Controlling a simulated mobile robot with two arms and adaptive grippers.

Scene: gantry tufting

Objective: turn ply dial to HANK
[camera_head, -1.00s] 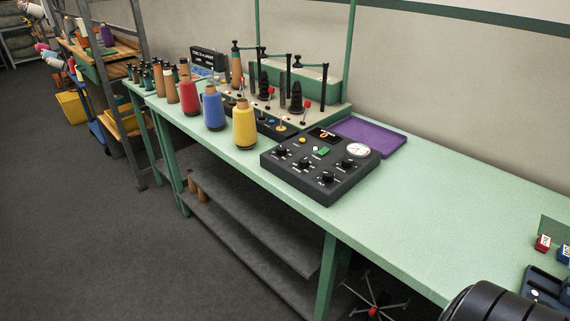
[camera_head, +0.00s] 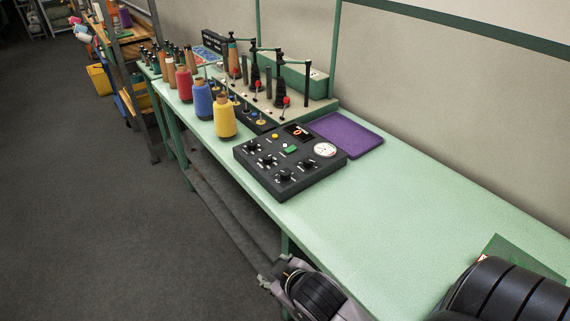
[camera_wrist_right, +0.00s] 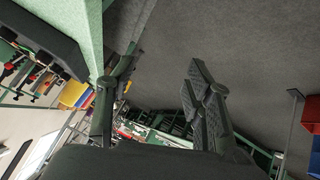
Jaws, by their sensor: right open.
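The dark control box (camera_head: 290,160) lies flat on the green bench in the head view. Its top carries several black knobs, including a left one (camera_head: 251,145), a front one (camera_head: 284,175) and a right one (camera_head: 306,163). Their labels are too small to read, so I cannot tell which is the ply dial or where it points. My right gripper (camera_wrist_right: 160,72) is open and empty in the right wrist view, over the floor beside the bench. In the head view my right arm shows at the bottom, in front of the box and apart from it. My left gripper is out of view.
Yellow (camera_head: 225,116), blue (camera_head: 203,100) and red (camera_head: 185,85) cones stand left of the box. A machine with spindles (camera_head: 268,95) is behind them. A purple tray (camera_head: 345,135) lies behind the box.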

